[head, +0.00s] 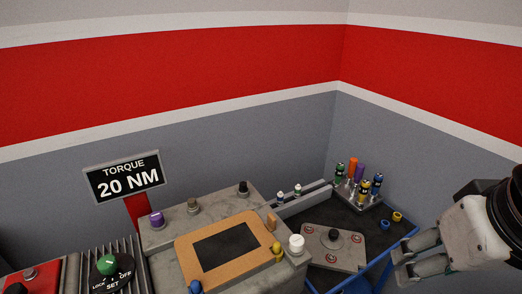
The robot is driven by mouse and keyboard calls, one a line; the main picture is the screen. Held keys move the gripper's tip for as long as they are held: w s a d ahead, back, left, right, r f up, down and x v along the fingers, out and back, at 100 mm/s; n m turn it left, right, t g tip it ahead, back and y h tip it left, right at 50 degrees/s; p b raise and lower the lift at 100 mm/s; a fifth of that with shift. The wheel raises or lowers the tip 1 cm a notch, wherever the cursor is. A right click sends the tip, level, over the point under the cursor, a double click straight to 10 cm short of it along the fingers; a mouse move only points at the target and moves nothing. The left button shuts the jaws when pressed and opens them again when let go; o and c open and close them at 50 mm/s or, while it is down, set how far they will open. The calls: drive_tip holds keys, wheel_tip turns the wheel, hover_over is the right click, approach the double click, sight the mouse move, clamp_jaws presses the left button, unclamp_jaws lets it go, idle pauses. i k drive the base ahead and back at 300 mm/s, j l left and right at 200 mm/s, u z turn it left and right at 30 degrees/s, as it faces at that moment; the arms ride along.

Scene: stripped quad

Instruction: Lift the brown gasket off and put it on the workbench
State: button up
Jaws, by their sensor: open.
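The brown gasket (245,274) is a flat tan frame with a dark rectangular opening. It lies on top of the grey metal block (215,211) at the lower middle of the head view. My gripper (400,266) is at the lower right, well to the right of the gasket. Its two fingers are apart, point left, and hold nothing. A dark-topped surface with a blue edge (385,251) lies right of the block; it may be the workbench, but I cannot tell for sure.
Purple (157,220), white (296,243) and other capped posts stand around the gasket. A grey plate with a black knob (333,240) and a rack of coloured bits (360,190) occupy the dark surface. A torque sign (124,177) stands at left, above a green-knobbed dial (108,268).

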sight(215, 253)
drive_tip(key=j+u, duration=0.15)
drive_tip(key=u, duration=0.25)
drive_tip(key=i+j+u, duration=0.1)
drive_tip(key=u, duration=0.25)
